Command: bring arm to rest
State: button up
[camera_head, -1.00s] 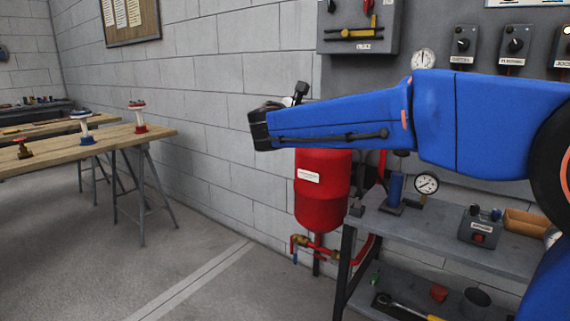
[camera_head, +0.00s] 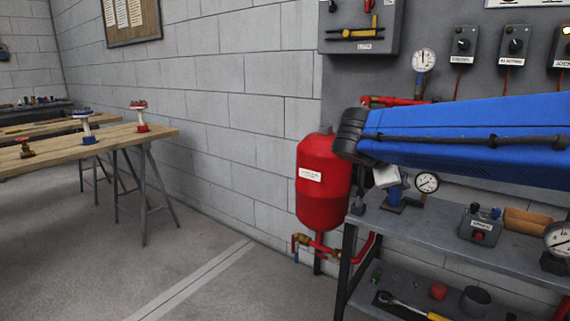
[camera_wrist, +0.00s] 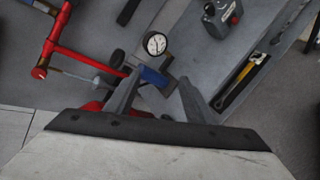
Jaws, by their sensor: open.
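My blue arm (camera_head: 470,130) reaches in from the right side of the head view, nearly level, in front of the wall and above the grey shelf bench. Its dark wrist joint is at the left end, overlapping the right edge of the red tank (camera_head: 323,180) in the picture. Only a small pale part shows under the wrist; the fingers are hard to make out there. In the wrist view my gripper (camera_wrist: 160,82) has two grey fingers apart with nothing held between them. A gauge (camera_wrist: 155,43) and a blue part show beyond them.
The grey shelf bench (camera_head: 455,222) carries a gauge (camera_head: 427,183), a control box (camera_head: 480,225) and a tan bin (camera_head: 527,220). Control boxes hang on the wall panel above. A wooden table (camera_head: 100,140) stands at left. Open floor (camera_head: 190,265) lies between.

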jog(key=s+d+f+m+g+y, duration=0.2)
jog(key=s+f+m, duration=0.2)
jog(key=s+f, duration=0.3)
jog(key=s+d+f+m+g+y, duration=0.1)
jog(key=s+d+f+m+y, duration=0.25)
jog(key=s, duration=0.65)
jog(key=s+a+f+m+y, duration=0.1)
jog(key=s+a+f+m, duration=0.1)
jog(key=s+f+m, duration=0.2)
jog(key=s+a+f+m+y, duration=0.2)
jog(key=s+a+f+m, duration=0.1)
jog(key=s+f, duration=0.3)
jog(key=shift+s+a+f+m, duration=0.35)
jog(key=shift+s+f+m, duration=0.1)
jog(key=shift+s, duration=0.3)
